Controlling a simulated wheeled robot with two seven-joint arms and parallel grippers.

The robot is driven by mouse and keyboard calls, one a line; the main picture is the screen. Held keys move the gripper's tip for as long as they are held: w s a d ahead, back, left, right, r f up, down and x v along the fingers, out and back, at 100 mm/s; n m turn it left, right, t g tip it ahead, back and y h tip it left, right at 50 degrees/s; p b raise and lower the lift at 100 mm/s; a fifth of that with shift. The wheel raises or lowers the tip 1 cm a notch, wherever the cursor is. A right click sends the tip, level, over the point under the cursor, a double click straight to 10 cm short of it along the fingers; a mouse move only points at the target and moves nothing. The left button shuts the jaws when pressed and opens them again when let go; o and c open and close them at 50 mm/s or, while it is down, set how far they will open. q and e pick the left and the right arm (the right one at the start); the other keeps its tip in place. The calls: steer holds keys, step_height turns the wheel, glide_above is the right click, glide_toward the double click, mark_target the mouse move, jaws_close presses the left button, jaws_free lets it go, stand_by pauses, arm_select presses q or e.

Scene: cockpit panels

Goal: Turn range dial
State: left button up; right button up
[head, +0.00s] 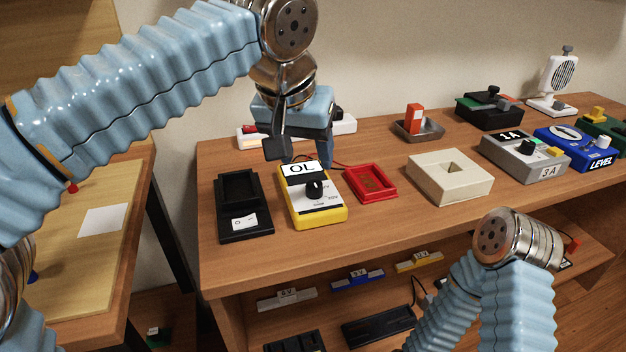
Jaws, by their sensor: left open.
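The yellow multimeter (327,212) lies on the wooden bench, its display reading OL. Its black round range dial (314,189) sits in the middle of its face, with small printed labels around it. My left gripper (301,156) hangs from above at the back of the multimeter. Its two dark fingers are apart and empty, near the display end and behind the dial. I cannot tell exactly how high the fingertips are above the multimeter. My right arm shows at the lower right, but its fingers do not show.
A black tray (243,222) with a white card stands left of the multimeter. A red tray (371,183) and a cream block with a hole (449,178) stand to the right. A grey 3 A box (524,157) and blue LEVEL box (575,151) are farther right. The front bench strip is clear.

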mark_target(314, 183)
arm_select(q)
steer(key=b+x, duration=0.1)
steer(key=x, duration=0.6)
steer(key=shift+w+f, duration=0.1)
steer(key=shift+f, duration=0.25)
jaws_close()
